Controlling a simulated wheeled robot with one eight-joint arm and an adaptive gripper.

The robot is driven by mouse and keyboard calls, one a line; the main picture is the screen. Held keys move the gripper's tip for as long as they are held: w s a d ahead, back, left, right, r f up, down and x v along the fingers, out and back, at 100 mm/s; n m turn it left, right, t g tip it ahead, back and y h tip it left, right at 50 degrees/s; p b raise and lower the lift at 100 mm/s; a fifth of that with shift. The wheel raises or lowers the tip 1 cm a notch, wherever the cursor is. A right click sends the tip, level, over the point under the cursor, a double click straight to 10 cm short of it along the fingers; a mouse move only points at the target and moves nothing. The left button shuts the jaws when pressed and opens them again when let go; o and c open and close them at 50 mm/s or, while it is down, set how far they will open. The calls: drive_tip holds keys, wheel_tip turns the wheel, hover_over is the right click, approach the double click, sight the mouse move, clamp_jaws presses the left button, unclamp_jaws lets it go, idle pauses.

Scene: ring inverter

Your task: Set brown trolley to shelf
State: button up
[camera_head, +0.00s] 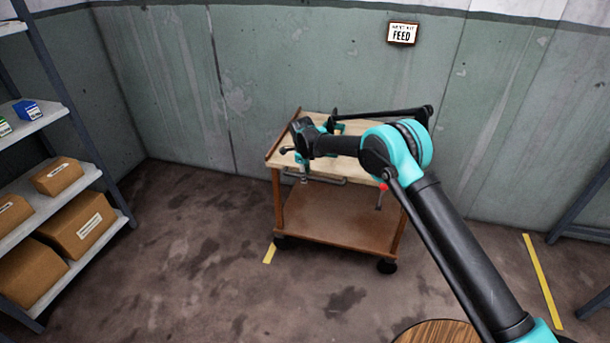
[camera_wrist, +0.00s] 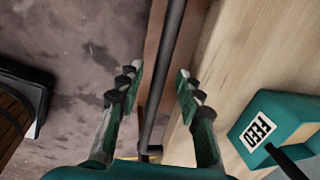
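The brown trolley (camera_head: 338,217) stands on the floor near the back wall. It has a pale wooden top, a lower brown deck and dark wheels. A grey bar handle (camera_wrist: 168,75) runs along its near side. My gripper (camera_wrist: 156,82) is at this handle, with a finger on each side of the bar. Gaps show between the bar and both fingers, so it is open. In the head view my wrist hides part of the trolley top. The grey shelf (camera_head: 100,188) stands apart at the left.
Cardboard boxes (camera_head: 78,225) and small blue and green boxes fill parts of the shelf. A teal box marked FEED (camera_wrist: 275,130) sits on the trolley top. Floor between shelf and trolley (camera_head: 195,220) is clear.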

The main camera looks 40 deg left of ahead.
wheel_tip(320, 180, up, 12)
drive_tip(key=s, duration=0.2)
drive_tip(key=shift+s+d+f, duration=0.15)
drive_tip(key=shift+d, duration=0.2)
drive_tip(key=shift+d, duration=0.1)
